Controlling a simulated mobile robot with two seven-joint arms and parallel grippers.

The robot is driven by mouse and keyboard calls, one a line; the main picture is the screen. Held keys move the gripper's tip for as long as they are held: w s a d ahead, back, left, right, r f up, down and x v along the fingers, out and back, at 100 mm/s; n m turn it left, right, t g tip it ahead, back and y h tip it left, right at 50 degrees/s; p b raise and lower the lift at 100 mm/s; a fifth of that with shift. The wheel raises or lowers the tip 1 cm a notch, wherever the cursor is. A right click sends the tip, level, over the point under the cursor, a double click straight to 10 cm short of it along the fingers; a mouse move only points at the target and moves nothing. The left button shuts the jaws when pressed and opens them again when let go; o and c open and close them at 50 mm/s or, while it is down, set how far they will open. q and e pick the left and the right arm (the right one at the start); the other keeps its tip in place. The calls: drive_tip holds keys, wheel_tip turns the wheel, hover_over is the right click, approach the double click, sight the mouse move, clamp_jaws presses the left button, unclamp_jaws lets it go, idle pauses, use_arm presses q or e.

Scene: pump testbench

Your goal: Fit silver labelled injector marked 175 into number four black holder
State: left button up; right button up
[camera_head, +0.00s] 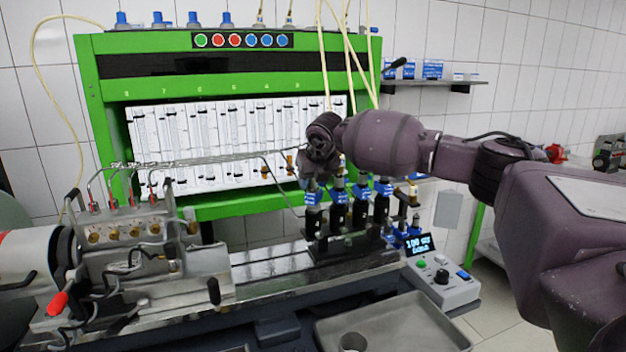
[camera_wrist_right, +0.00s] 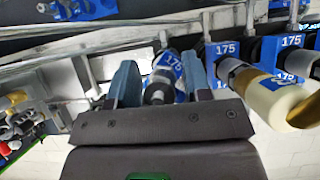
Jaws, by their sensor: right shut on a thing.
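My right gripper (camera_head: 312,178) is at the left end of the row of black holders (camera_head: 350,243) on the bench. In the right wrist view its two fingers (camera_wrist_right: 160,80) are closed around a silver injector (camera_wrist_right: 160,92) with a blue label marked 175 (camera_wrist_right: 171,62). The gripper hides much of this injector in the head view. Dark injectors with blue labels (camera_head: 360,206) stand upright side by side in the row. I cannot tell how deep the held one sits in its holder, and no holder numbers are readable. My left gripper is not in view.
In the right wrist view a neighbouring injector marked 175 (camera_wrist_right: 226,50) and a cream cylindrical part (camera_wrist_right: 270,95) are close on the right. The green test stand (camera_head: 235,210) rises behind. A control box (camera_head: 440,280) and metal tray (camera_head: 395,325) are in front.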

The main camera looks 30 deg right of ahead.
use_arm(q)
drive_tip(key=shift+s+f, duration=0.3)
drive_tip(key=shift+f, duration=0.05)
use_arm(e)
drive_tip(key=shift+f, duration=0.3)
drive_tip(key=o, duration=0.9)
drive_tip(key=shift+s+r, duration=0.3)
drive_tip(key=shift+r, duration=0.25)
drive_tip(key=shift+p+v, duration=0.75)
drive_tip(key=shift+v, duration=0.55)
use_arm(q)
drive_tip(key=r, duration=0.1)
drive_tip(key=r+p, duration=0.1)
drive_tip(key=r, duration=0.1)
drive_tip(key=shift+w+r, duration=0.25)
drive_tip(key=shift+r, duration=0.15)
use_arm(e)
drive_tip(key=v, duration=0.7)
drive_tip(key=shift+s+a, duration=0.1)
drive_tip(key=shift+a, duration=0.05)
